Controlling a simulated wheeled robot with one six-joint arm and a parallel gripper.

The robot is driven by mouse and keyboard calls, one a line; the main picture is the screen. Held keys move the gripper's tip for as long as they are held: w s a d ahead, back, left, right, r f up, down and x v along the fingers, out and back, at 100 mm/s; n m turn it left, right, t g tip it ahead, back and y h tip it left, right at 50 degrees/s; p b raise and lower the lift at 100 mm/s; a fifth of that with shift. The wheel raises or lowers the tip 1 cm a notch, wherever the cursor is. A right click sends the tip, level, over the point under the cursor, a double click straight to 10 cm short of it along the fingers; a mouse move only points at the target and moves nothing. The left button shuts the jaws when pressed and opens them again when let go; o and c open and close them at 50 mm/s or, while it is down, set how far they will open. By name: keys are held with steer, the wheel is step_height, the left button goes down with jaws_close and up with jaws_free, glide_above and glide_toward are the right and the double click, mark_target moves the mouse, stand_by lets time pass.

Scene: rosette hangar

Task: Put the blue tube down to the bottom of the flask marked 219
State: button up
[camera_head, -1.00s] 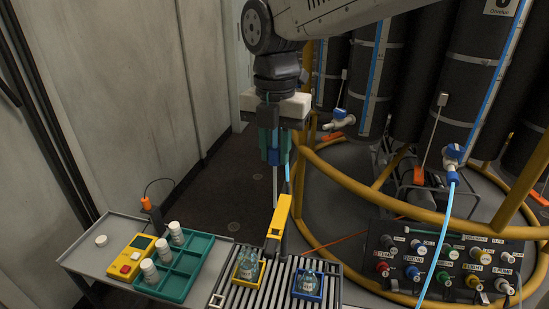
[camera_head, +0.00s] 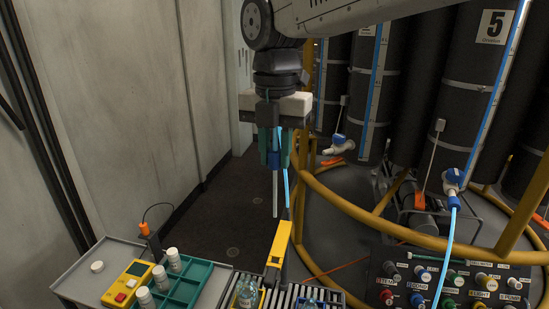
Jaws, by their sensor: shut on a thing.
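My gripper (camera_head: 275,158) points down with teal fingers, shut on a blue holder. A thin pale grey rod (camera_head: 275,196) hangs upright below it. A narrow bright blue tube (camera_head: 286,186) hangs beside the rod and passes behind the yellow post; I cannot tell where it ends. A clear flask (camera_head: 246,294) in a yellow-rimmed holder stands below and left of the gripper, its lower part cut off. A second flask (camera_head: 309,304) in a blue-rimmed holder is mostly cut off to the right. The rod's tip is well above and apart from both. No flask number is readable.
A yellow post (camera_head: 280,245) stands close behind the flasks. A teal rack (camera_head: 201,285) with white bottles and a yellow meter (camera_head: 128,284) are at lower left. A yellow rail (camera_head: 350,208), black columns and a switch panel (camera_head: 450,278) fill the right.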

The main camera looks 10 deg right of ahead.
steer(key=shift+r, duration=3.25)
steer(key=d+f, duration=0.3)
steer(key=f, duration=0.8)
steer(key=d+f, duration=0.3)
steer(key=f, duration=0.9)
steer(key=d+f, duration=0.4)
steer(key=f, duration=0.7)
steer(key=shift+w+f, duration=0.35)
steer(key=shift+d+f, duration=0.1)
steer(key=shift+f, duration=0.3)
